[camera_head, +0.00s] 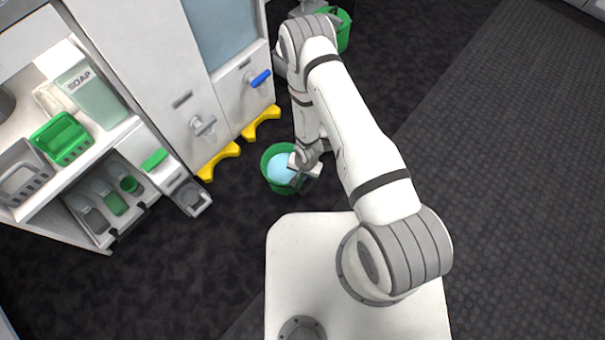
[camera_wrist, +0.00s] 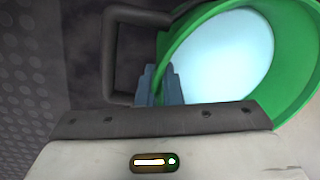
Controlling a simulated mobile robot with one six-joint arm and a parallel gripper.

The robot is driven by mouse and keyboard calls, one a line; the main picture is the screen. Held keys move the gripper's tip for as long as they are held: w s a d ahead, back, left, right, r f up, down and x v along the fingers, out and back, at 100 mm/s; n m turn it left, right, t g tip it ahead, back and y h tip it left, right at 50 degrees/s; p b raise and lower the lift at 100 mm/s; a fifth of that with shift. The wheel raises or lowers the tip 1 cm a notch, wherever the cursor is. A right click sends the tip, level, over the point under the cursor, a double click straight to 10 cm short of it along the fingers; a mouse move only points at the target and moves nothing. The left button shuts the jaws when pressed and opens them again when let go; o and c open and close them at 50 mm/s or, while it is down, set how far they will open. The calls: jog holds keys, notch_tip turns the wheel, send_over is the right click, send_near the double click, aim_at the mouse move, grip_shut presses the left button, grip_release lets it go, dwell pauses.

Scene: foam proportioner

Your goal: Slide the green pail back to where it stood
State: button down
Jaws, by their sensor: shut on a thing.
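The green pail (camera_head: 285,188) stands on the dark floor in front of the cabinet in the head view, with pale blue contents (camera_head: 281,166). It fills the upper right of the wrist view, where its green side (camera_wrist: 298,50) shows. My gripper (camera_head: 304,169) is at the pail's right side. In the wrist view its blue-grey fingers (camera_wrist: 161,86) are shut at the pail's near left edge, beside a dark handle-like loop (camera_wrist: 122,60).
Yellow floor brackets (camera_head: 218,162) sit along the cabinet's foot (camera_head: 262,121), near the pail. A blue-handled valve (camera_head: 258,78) and a grey valve (camera_head: 203,126) are on its front. Another green container (camera_head: 344,32) stands behind my arm. The floor to the right is clear.

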jog(key=c, duration=1.5)
grip_release()
jog(key=shift+d, duration=0.1)
jog(key=shift+r, duration=0.15)
jog(key=r+p, duration=0.1)
jog(key=r, duration=0.1)
jog(key=r+p, duration=0.1)
jog(key=r, duration=0.2)
jog(key=r+p, duration=0.1)
jog(key=r, duration=0.1)
jog(key=shift+s+d+r, duration=0.15)
jog(key=shift+d+r, duration=0.1)
jog(key=shift+d, duration=0.05)
